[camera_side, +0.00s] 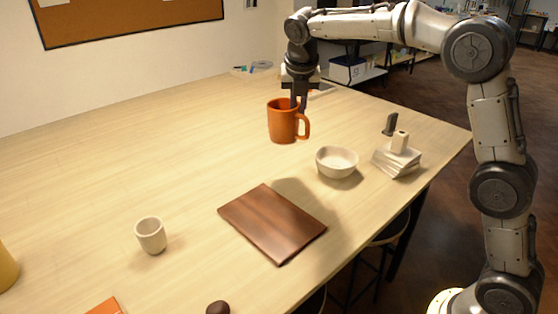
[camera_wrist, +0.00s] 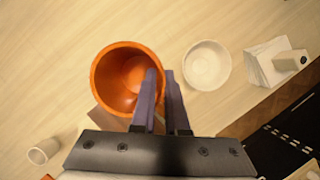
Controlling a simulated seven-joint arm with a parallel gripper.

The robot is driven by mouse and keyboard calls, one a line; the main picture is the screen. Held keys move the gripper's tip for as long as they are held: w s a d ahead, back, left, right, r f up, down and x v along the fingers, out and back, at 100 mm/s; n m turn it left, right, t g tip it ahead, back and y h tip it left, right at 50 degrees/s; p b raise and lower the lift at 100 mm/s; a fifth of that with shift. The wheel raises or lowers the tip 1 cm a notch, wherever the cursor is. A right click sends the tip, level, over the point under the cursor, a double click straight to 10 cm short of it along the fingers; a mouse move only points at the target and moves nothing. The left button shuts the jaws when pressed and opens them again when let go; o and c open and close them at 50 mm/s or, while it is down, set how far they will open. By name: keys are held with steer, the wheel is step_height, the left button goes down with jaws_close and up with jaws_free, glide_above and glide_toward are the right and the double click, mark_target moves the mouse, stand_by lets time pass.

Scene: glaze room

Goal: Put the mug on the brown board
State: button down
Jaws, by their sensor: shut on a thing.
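An orange mug (camera_side: 282,122) hangs upright in the air above the table, its handle to the right in the side view. My gripper (camera_side: 298,98) is shut on the mug's rim wall from above. In the wrist view, one finger of my gripper (camera_wrist: 165,88) is inside the orange mug (camera_wrist: 112,72) and the other is outside. The brown board (camera_side: 272,222) lies flat near the table's front edge, below and in front of the mug. In the wrist view, the brown board (camera_wrist: 101,118) is mostly hidden behind the mug and gripper.
A white bowl (camera_side: 336,161) stands right of the board, also in the wrist view (camera_wrist: 207,65). Farther right is a stack of pale pieces (camera_side: 397,163) with a small block on it. A pale cup (camera_side: 150,235) stands left of the board. The table's back left is clear.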

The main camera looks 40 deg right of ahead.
steer(key=s+a+r+m, duration=0.1)
steer(key=s+a, duration=0.4)
steer(key=s, duration=0.7)
steer(key=s+a+m, duration=0.1)
steer(key=s+a, duration=0.4)
steer(key=s, duration=0.7)
steer(key=shift+w+a+f, duration=0.55)
steer(key=shift+w+f, duration=1.55)
steer(key=shift+w, duration=0.25)
steer(key=shift+w+a+f, duration=0.6)
steer(key=shift+w+f, duration=1.45)
steer(key=shift+w, duration=0.25)
steer(key=shift+w+a+f, duration=0.55)
steer(key=shift+w+f, duration=1.55)
steer(key=shift+w, duration=0.25)
steer(key=shift+f, duration=0.15)
steer(key=c, duration=0.9)
jaws_free()
steer(key=shift+c, duration=0.2)
steer(key=v, duration=1.2)
steer(key=shift+r, duration=0.2)
